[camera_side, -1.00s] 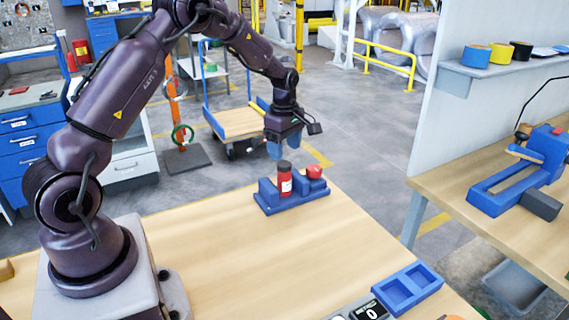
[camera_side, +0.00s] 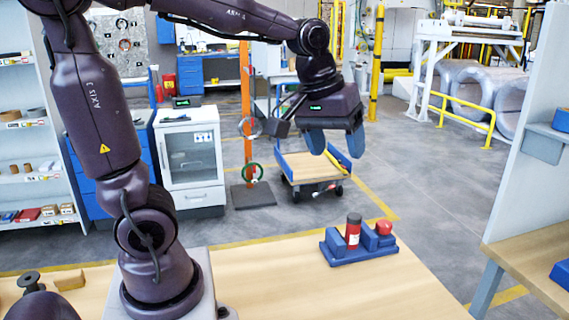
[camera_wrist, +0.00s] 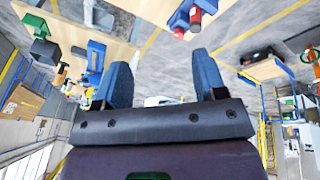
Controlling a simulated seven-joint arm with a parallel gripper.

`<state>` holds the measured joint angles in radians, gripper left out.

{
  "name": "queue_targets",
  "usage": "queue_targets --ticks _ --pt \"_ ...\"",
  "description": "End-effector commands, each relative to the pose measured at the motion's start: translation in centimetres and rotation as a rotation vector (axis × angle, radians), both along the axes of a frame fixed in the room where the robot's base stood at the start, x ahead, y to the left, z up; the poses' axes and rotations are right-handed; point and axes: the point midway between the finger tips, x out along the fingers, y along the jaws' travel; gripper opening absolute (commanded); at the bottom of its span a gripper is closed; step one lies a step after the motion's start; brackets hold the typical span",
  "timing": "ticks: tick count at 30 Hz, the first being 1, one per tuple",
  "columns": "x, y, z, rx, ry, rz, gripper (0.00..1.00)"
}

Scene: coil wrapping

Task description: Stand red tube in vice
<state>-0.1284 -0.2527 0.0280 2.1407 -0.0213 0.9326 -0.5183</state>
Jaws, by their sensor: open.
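The red tube (camera_side: 353,232) with a dark cap stands upright in the blue vice (camera_side: 350,258) on the wooden table, between the vice's blue blocks. A round red knob (camera_side: 384,227) is at the vice's right end. My gripper (camera_side: 330,145) is open and empty, raised above the vice and apart from the tube. In the wrist view, the two blue fingers of my gripper (camera_wrist: 164,80) are spread with nothing between them. The vice (camera_wrist: 205,5) shows there at the top edge, partly cut off, with two red parts beside it.
The wooden table (camera_side: 290,290) has wide clear room left of and in front of the vice. A black spool (camera_side: 30,282) and a small wooden block (camera_side: 69,280) lie at its left. A second bench (camera_side: 540,255) stands right. A blue cart (camera_side: 310,168) stands on the floor behind.

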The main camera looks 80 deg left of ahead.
Motion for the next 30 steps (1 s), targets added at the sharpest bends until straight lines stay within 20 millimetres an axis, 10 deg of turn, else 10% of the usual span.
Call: queue_targets --ticks 10,30 --pt "-9.1 -4.1 -0.3 0.217 -0.144 -0.571 0.65" --pt "-10.0 -4.4 -0.7 0.247 -0.155 -0.637 0.65"
